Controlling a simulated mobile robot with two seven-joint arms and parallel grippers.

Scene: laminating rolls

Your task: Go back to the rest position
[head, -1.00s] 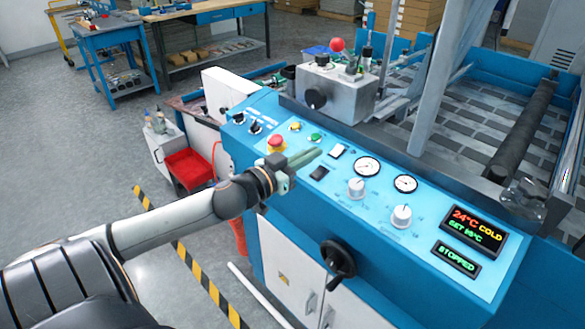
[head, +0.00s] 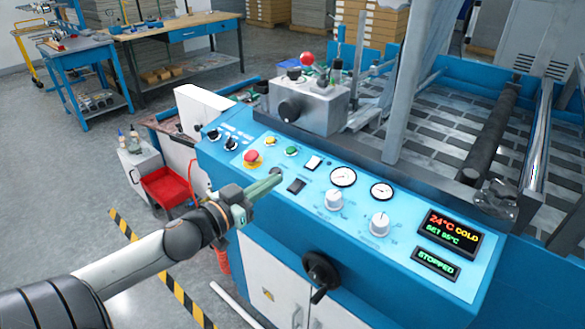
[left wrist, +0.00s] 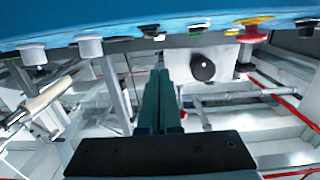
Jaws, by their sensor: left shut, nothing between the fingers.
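My left gripper (head: 262,188) reaches in from the left in the head view, over the front edge of the blue control panel (head: 300,214). In the left wrist view the closed fingers (left wrist: 167,90) point away from the camera, with the panel edge (left wrist: 140,32) across the top. My right gripper is not in view.
The panel carries a red button (head: 252,156), two gauges, white knobs and displays reading 24°C COLD and STOPPED (head: 436,262). A black handwheel (head: 320,272) sticks out in front. A red bin (head: 167,187) stands at left. Open floor (head: 60,190) lies left of the machine.

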